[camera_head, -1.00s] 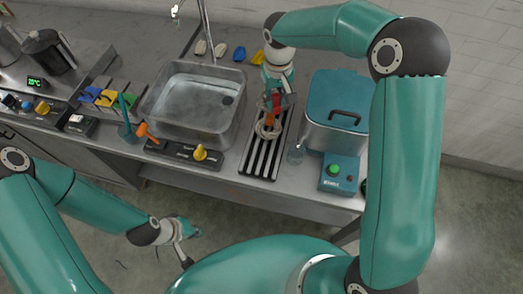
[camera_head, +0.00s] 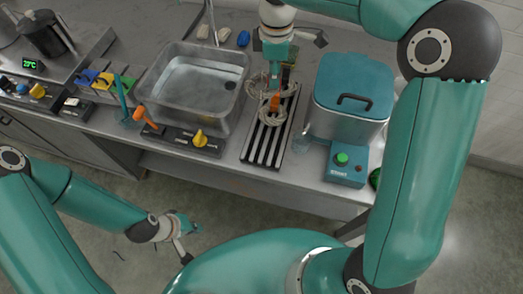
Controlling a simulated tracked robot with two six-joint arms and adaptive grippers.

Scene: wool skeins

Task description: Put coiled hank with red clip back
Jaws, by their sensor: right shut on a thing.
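My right gripper (camera_head: 275,80) points down over the black slotted rack (camera_head: 262,150) right of the sink. It is shut on a pale coiled hank (camera_head: 256,90), whose loops show on both sides of the fingers. An orange-red clip (camera_head: 275,103) shows just below the fingertips; its exact colour is hard to tell. More pale coil (camera_head: 267,117) shows below the clip, at the rack's upper part; whether it is the same hank or touches the rack I cannot tell. My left gripper (camera_head: 192,232) hangs low in front of the counter, away from the hank; its fingers are too small to read.
The sink (camera_head: 192,125) with water is left of the rack. A teal-lidded pot (camera_head: 350,95) and a control box with green button (camera_head: 345,165) stand right. White and blue skeins (camera_head: 243,39) lie behind the sink.

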